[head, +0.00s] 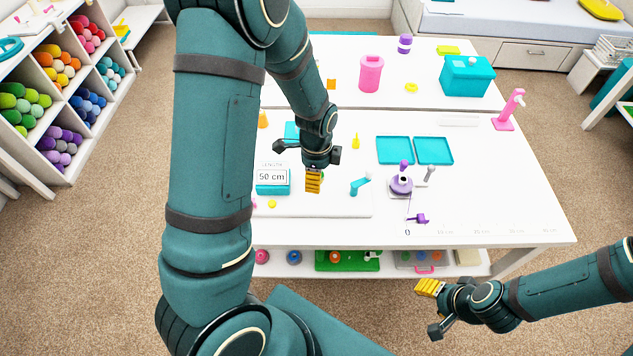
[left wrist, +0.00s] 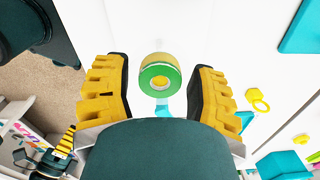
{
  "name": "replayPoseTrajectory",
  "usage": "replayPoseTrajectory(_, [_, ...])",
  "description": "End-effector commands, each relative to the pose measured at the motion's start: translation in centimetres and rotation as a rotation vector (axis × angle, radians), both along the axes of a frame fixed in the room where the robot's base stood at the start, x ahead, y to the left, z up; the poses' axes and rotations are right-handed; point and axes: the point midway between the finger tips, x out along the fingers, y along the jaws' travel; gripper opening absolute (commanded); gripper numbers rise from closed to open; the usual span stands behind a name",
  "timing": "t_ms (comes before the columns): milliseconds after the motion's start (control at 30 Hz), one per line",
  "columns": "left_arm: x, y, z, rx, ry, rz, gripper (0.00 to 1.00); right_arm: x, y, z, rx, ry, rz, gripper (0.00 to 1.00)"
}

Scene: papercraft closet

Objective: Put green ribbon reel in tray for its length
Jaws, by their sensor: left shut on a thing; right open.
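The green ribbon reel (left wrist: 147,76), a round reel with a yellow centre, sits between the fingers of my left gripper (left wrist: 158,92) in the left wrist view. In the head view, my left gripper (head: 313,182) is over the white table's left part, beside the teal length display (head: 271,187) reading 50 cm. It mostly hides the reel there. Two teal trays, the left tray (head: 394,150) and the right tray (head: 433,150), lie side by side to its right, looking empty. No length label on them is readable. My right gripper (head: 430,288) is open and empty in front of the table.
A purple device (head: 400,184) stands below the trays, with a ruler scale to its right. A teal handle-like piece (head: 359,185) is between it and my left gripper. The table's right front is clear.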

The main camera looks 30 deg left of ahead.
Motion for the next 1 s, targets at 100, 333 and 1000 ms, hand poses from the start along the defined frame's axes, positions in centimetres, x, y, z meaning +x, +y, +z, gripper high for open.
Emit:
replayPoseTrajectory(100, [0.0,0.0,2.2,-0.001,-0.003,0.001,0.46,0.2,0.0,0.5,0.000,-0.003,-0.002,0.54])
replayPoseTrajectory(333, [0.0,0.0,4.5,0.000,0.000,0.000,0.46,0.3,-0.1,1.2,-0.002,-0.006,-0.004,0.54])
replayPoseTrajectory(1000, [0.0,0.0,6.9,0.001,0.001,0.000,0.46,0.2,0.0,3.1,-0.002,-0.006,-0.004,0.54])
